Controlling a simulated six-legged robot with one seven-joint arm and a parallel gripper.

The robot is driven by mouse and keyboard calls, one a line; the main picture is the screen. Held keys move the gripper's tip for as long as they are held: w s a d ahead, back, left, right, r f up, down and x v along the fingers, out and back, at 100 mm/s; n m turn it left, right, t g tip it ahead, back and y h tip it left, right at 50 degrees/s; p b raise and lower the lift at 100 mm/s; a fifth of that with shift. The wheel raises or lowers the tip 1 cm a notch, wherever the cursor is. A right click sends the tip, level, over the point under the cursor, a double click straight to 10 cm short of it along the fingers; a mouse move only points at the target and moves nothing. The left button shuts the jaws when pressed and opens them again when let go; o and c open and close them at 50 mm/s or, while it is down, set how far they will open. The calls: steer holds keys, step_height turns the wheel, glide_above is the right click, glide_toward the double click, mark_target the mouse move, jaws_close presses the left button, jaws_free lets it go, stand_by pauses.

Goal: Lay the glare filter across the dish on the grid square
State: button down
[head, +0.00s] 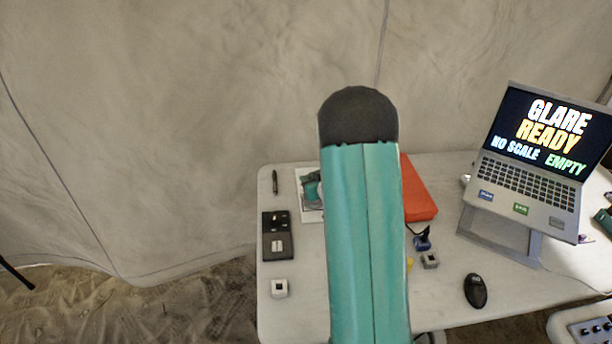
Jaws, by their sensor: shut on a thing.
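My teal arm link with its dark rounded end fills the middle of the head view and covers the centre of the table. My gripper cannot be made out, and whatever it holds is hidden too. A white sheet (301,207) lies at the back left of the table, partly behind my arm. A small teal and dark shape shows over it, and I cannot tell what that is. I cannot tell whether the sheet is the grid square. I cannot pick out the glare filter or the dish.
A laptop (520,190) on a stand reads "GLARE READY NO SCALE EMPTY".

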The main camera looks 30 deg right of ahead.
steer(key=shift+w+d+f, duration=0.1)
steer(key=shift+w+f, duration=0.2)
steer(key=shift+f, duration=0.3)
steer(key=shift+s+f, duration=0.25)
steer(key=shift+f, duration=0.05)
step_height(320, 180, down, 4)
steer(key=shift+s+r, duration=0.1)
steer(key=shift+r, duration=0.15)
steer(key=shift+f, duration=0.85)
steer(key=shift+f, duration=0.55)
steer(key=c, duration=1.2)
jaws_free()
steer(key=shift+c, duration=0.2)
